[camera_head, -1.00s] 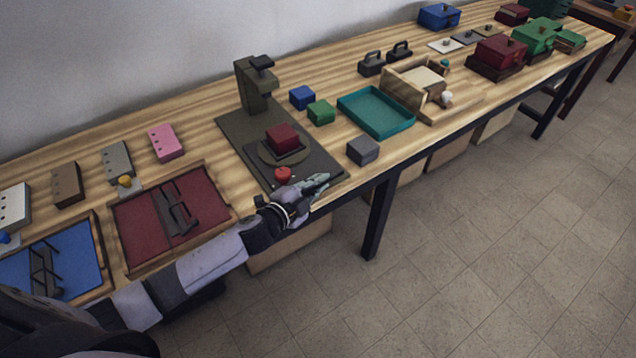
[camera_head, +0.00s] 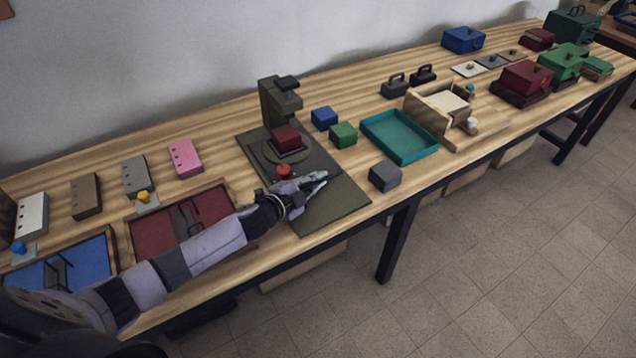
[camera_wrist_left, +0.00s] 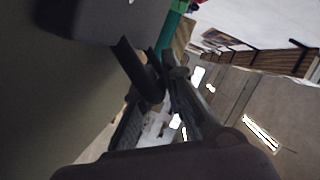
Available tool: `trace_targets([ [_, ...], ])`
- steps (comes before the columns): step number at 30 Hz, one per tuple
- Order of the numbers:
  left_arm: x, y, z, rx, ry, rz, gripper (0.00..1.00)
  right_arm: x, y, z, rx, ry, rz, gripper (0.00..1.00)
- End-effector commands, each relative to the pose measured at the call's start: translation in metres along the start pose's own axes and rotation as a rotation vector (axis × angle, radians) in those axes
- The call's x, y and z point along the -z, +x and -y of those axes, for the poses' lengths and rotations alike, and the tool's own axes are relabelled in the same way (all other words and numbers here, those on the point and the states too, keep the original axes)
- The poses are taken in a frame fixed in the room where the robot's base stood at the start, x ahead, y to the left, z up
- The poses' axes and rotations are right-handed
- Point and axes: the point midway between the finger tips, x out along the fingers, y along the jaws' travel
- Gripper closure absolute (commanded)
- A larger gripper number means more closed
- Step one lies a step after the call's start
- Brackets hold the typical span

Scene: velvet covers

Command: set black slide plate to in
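The black slide plate (camera_head: 318,164) lies on the olive base (camera_head: 335,206) of a small press. It carries a round dish with a red block (camera_head: 286,137) on it. The block sits close below the head of the press post (camera_head: 279,98). A red ball knob (camera_head: 284,172) stands at the plate's front edge. My left gripper (camera_head: 322,177) is just in front of the plate beside the knob, fingers pointing right over the base. It holds no visible object; its finger gap is unclear. The left wrist view shows its dark fingers (camera_wrist_left: 160,75) close up. My right gripper is out of view.
A grey block (camera_head: 385,176) and a teal tray (camera_head: 399,136) stand right of the base. Blue (camera_head: 324,118) and green (camera_head: 343,134) blocks sit behind. A framed red panel (camera_head: 160,228) lies left, partly under my arm. The base's front part is bare.

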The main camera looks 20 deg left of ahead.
Motion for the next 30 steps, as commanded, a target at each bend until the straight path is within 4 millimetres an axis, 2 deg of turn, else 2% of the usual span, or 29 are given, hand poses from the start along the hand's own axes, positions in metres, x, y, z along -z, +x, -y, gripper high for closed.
trace_targets([
  [9, 0.0, 0.0, -0.001, -0.001, 0.0, -0.001, 0.7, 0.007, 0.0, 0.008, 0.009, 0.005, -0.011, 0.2],
  [14, 0.001, 0.0, -0.001, -0.001, 0.0, -0.001, 0.7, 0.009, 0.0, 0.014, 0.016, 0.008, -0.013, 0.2],
  [19, 0.001, -0.004, -0.002, -0.002, 0.0, -0.001, 0.7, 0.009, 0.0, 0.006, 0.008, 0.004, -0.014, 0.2],
  [23, -0.001, -0.019, -0.002, -0.003, -0.001, 0.0, 0.7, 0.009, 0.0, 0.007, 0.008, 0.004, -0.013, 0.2],
  [30, -0.001, -0.069, -0.003, -0.005, -0.001, 0.001, 0.7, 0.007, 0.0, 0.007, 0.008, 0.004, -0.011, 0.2],
])
